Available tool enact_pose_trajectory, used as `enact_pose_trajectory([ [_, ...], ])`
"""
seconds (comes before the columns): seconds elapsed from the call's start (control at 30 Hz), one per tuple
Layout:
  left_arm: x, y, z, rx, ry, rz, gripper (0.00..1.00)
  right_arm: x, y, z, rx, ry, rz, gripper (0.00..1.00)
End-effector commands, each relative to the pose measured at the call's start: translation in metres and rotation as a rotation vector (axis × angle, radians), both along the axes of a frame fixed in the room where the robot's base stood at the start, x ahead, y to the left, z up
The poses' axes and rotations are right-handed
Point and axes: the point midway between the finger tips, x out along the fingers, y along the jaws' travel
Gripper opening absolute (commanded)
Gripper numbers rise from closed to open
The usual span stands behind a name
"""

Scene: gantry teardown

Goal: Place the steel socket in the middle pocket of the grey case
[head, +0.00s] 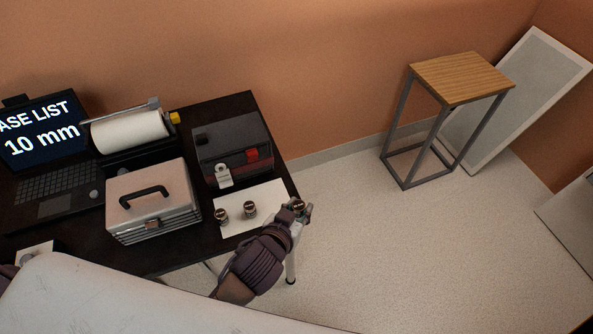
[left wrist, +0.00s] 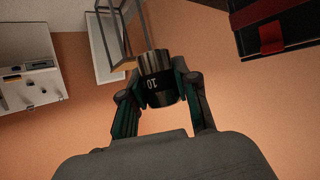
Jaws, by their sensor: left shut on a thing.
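My left gripper (head: 300,209) is shut on a steel socket (head: 299,204) at the right edge of the dark table. In the left wrist view the gripper (left wrist: 160,85) holds the socket (left wrist: 157,72) between both fingers; it has a bright metal end and a black band marked 10, seen upside down. Two similar sockets (head: 250,209) (head: 222,215) stand on a white mat (head: 236,226) left of the gripper. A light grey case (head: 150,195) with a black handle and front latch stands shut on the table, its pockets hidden. My right gripper is not in view.
A black box (head: 232,140) with a red latch and a white tag stands behind the mat. A laptop (head: 42,135) reading 10 mm and a paper roll (head: 130,132) are at the left. A wooden-topped stand (head: 461,77) is across open floor.

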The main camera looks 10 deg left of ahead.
Motion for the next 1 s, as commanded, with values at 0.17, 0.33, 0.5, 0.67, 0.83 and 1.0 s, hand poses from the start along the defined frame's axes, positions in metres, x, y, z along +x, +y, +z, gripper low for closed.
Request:
enact_pose_trajectory([
  [0.17,-0.005,-0.003,0.004,-0.001,-0.001,0.001,0.00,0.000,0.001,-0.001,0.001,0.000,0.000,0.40],
  [0.33,0.005,0.010,0.021,0.003,-0.009,0.028,0.00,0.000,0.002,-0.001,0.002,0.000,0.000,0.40],
  [0.5,0.026,0.051,0.075,0.003,-0.015,0.111,0.00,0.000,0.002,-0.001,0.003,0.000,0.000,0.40],
  [0.67,0.031,0.086,0.130,-0.002,-0.013,0.168,0.00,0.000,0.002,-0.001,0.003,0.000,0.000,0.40],
  [0.83,0.026,0.104,0.165,-0.003,-0.006,0.188,0.00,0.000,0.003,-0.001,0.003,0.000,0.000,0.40],
  [1.0,0.023,0.108,0.171,-0.005,0.000,0.193,0.00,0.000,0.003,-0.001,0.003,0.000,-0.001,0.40],
])
